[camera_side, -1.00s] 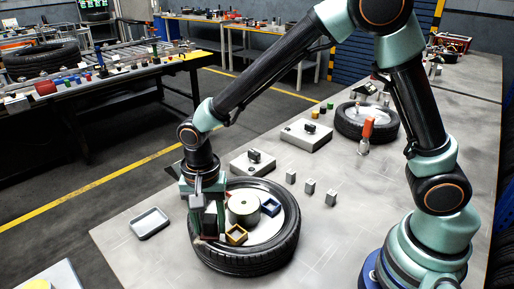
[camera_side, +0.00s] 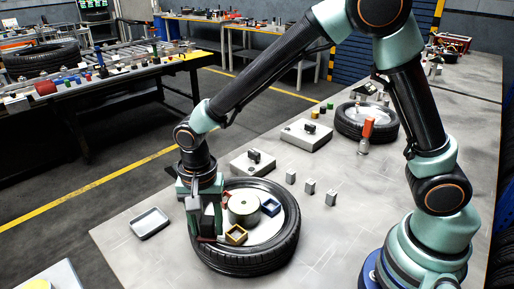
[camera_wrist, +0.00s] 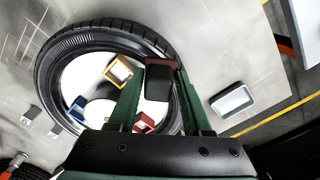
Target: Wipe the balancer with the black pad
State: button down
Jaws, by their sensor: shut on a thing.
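The balancer is a black tyre (camera_side: 280,250) around a pale disc (camera_side: 262,230) with a round hub (camera_side: 243,208) in the middle. A yellow open box (camera_side: 236,235) and a blue one (camera_side: 269,207) sit on the disc. They also show in the wrist view, yellow (camera_wrist: 119,70) and blue (camera_wrist: 78,108), with a red box (camera_wrist: 143,123). My gripper (camera_side: 208,230) is shut on the black pad (camera_wrist: 159,84), over the left side of the tyre. I cannot tell whether the pad touches the disc. My fingers hide part of the disc and hub.
A grey tray (camera_side: 150,223) lies left of the tyre near the table edge. Two grey blocks with black knobs (camera_side: 252,163) (camera_side: 305,135) and small metal blocks (camera_side: 310,186) stand behind. Another tyre (camera_side: 367,122) and an orange-handled tool (camera_side: 367,132) are farther back.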

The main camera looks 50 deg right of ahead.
jog(key=shift+d, duration=1.5)
notch_tip(320, 180, up, 8)
